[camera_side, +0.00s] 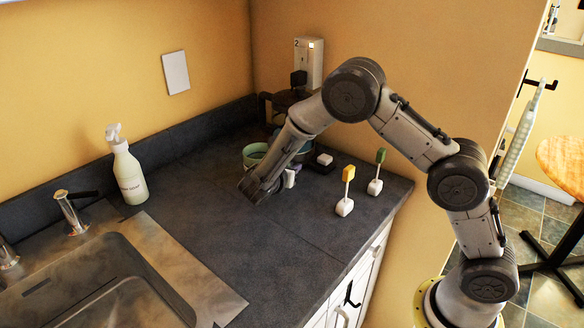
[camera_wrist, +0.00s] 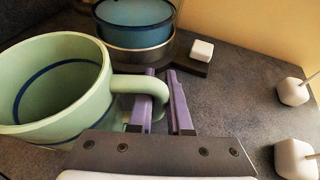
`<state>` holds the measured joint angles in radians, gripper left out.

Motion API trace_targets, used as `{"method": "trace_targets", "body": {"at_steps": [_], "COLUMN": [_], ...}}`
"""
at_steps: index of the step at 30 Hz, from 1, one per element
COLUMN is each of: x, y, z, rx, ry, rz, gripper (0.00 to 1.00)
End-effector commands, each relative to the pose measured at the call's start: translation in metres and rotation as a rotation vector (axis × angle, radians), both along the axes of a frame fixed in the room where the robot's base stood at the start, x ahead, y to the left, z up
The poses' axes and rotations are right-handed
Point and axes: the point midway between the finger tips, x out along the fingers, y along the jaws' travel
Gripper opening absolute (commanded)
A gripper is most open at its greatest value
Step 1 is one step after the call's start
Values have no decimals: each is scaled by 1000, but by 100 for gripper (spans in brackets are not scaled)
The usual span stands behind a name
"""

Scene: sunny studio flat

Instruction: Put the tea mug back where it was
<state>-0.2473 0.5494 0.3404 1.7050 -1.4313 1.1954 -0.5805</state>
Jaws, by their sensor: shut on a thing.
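My gripper (camera_wrist: 161,80) has purple fingers shut on the mug's handle, one finger through the loop and one outside. In the side view my gripper (camera_side: 290,178) is low over the dark counter. I cannot tell whether the mug's base touches the counter.
A blue bowl (camera_wrist: 137,15) in a metal ring and a white block (camera_wrist: 202,50) on a dark base stand just beyond. A soap bottle (camera_side: 130,178) and sink lie left. The front counter is clear.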

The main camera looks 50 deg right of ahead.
Motion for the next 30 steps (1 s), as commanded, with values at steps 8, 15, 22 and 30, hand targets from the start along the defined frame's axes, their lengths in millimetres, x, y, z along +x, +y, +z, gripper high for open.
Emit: {"method": "trace_targets", "body": {"at_steps": [8, 15, 22, 30], "x": [0, 0, -2, -17], "y": [0, 0, 7, 53], "z": [-3, -3, 3, 23], "rx": [0, 0, -1, 0], "ry": [0, 0, -1, -2], "rz": [0, 0, 3, 6], "gripper": [40, 47, 47, 47]}}
